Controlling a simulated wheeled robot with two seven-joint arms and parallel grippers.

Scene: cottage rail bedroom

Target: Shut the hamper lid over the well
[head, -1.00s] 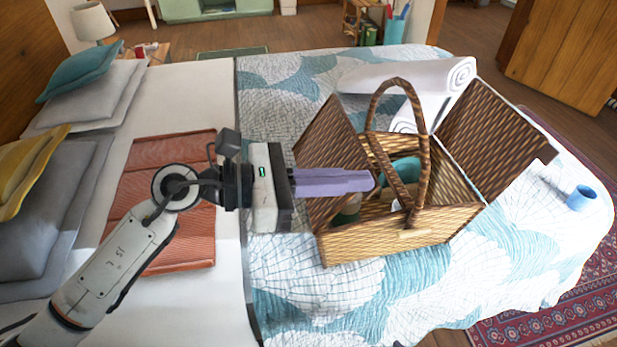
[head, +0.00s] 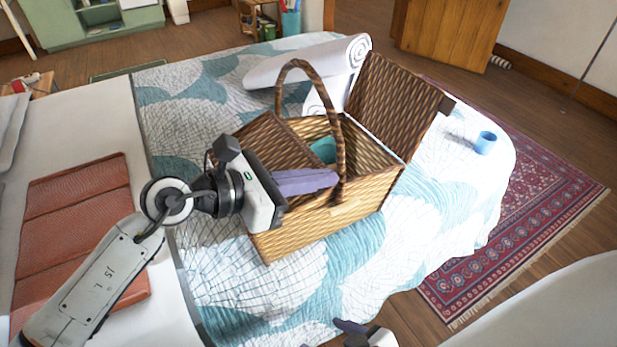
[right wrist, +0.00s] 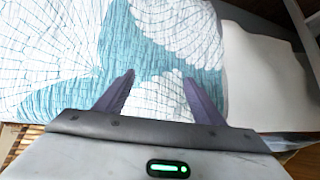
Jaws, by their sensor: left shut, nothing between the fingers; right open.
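The wicker hamper (head: 330,222) stands on the bed with its arched handle (head: 283,85) upright. Its left lid (head: 262,140) is low over the left side, and my left gripper partly hides it. Its right lid (head: 395,102) stands open, leaning outward. A teal item (head: 323,150) shows in the open well. My left gripper (head: 336,178) is shut and empty, its purple fingers across the hamper beside the handle; whether they touch the lid is unclear. My right gripper (right wrist: 160,88) is open and empty above the quilt; part of it shows low in the head view (head: 350,327).
A rolled white towel (head: 310,62) lies behind the hamper. A blue cup (head: 485,143) stands on the bed at the right. A rust-coloured folded blanket (head: 75,220) lies at the left. The quilt (head: 385,255) in front of the hamper is clear.

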